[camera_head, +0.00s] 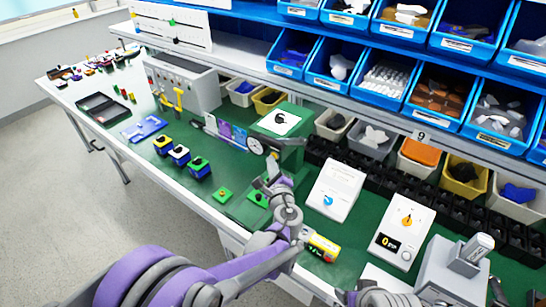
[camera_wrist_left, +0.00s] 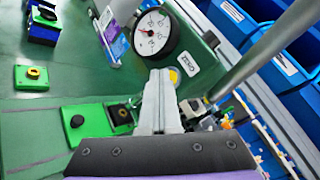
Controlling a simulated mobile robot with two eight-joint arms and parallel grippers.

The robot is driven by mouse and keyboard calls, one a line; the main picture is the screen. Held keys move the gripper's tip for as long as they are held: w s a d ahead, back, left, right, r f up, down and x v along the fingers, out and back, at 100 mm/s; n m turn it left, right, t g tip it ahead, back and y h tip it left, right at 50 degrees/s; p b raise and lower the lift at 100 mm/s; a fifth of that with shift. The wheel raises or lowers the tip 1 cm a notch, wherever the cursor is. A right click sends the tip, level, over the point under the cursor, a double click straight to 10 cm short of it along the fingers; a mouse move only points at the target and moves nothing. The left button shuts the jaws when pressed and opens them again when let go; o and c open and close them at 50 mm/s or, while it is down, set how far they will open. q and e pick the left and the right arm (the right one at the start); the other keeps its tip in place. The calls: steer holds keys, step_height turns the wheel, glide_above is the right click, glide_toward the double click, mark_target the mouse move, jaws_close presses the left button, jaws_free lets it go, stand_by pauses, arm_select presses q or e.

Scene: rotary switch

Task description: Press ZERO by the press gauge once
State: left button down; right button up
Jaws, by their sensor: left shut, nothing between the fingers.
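The green press (camera_head: 290,143) stands at the middle of the bench. Its round white gauge (camera_head: 255,146) faces left and also shows at the top of the left wrist view (camera_wrist_left: 154,32). A white label (camera_wrist_left: 188,64) that seems to read ZERO is on the green body beside the gauge. A round yellow button (camera_wrist_left: 174,76) sits by the label, partly hidden behind my fingertips. My left gripper (camera_wrist_left: 159,76) is shut and empty, its tips over or close to the button; I cannot tell whether they touch it. It also shows in the head view (camera_head: 268,178), below the gauge.
A green block with a black button (camera_wrist_left: 76,121) lies just left of my fingers. A smaller green button box (camera_head: 222,195) stands farther left. White switch boxes (camera_head: 335,189) stand to the right. A yellow cylinder (camera_head: 320,245) lies near the front edge. Blue bins (camera_head: 335,62) fill the shelf behind.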

arm_select(q)
steer(key=shift+s, duration=0.1)
steer(key=shift+s+a, duration=0.45)
steer(key=shift+s, duration=0.15)
steer(key=shift+s, duration=0.1)
steer(key=shift+s+a, duration=0.75)
steer(key=shift+s, duration=0.25)
steer(key=shift+s+a, duration=0.7)
steer(key=shift+s, duration=0.3)
